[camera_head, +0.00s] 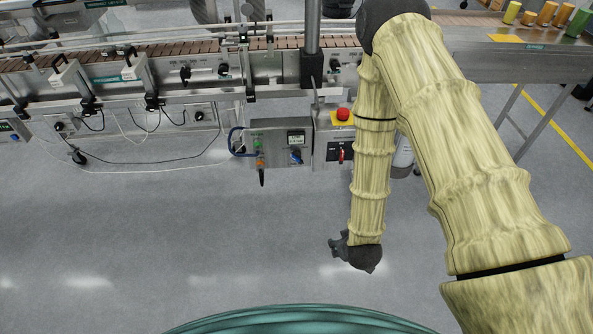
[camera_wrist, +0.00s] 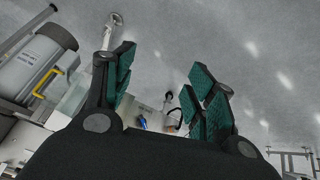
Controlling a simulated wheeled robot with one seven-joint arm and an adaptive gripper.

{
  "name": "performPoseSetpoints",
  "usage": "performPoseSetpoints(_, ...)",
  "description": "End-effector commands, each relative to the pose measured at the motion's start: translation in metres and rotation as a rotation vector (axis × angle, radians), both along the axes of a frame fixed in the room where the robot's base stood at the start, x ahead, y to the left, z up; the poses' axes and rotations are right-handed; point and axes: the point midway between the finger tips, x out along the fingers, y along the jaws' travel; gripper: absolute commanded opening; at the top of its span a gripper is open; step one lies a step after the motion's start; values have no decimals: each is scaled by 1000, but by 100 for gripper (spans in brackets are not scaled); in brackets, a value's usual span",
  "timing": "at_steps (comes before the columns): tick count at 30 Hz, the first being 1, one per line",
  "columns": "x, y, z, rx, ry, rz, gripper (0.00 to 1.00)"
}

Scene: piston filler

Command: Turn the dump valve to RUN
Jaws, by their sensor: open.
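My gripper (camera_wrist: 164,72) is open and empty in the wrist view, with green pads on both fingers. Between and beyond the fingers the wrist view shows the control box (camera_wrist: 152,118) with a blue knob (camera_wrist: 140,122). In the head view my arm hangs down to a dark wrist end over bare floor, to the lower right of that box (camera_head: 279,140); the fingers are not clear there. I cannot tell which part is the dump valve. A yellow handle (camera_wrist: 45,84) shows beside a grey cylinder (camera_wrist: 33,62) in the wrist view. No RUN mark is readable.
A conveyor (camera_head: 165,55) runs across the back. A red emergency button (camera_head: 343,114) and a red switch (camera_head: 341,155) sit right of the control box. My arm hides part of the machine. The floor (camera_head: 140,230) in front is clear.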

Motion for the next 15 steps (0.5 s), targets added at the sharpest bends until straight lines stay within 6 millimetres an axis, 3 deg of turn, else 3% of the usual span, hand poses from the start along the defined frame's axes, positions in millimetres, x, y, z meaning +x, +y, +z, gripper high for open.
performPoseSetpoints(1, 14, 4, -17, -9, -36, 15, 56)
performPoseSetpoints(15, 129, 38, -51, -126, -358, 146, 56)
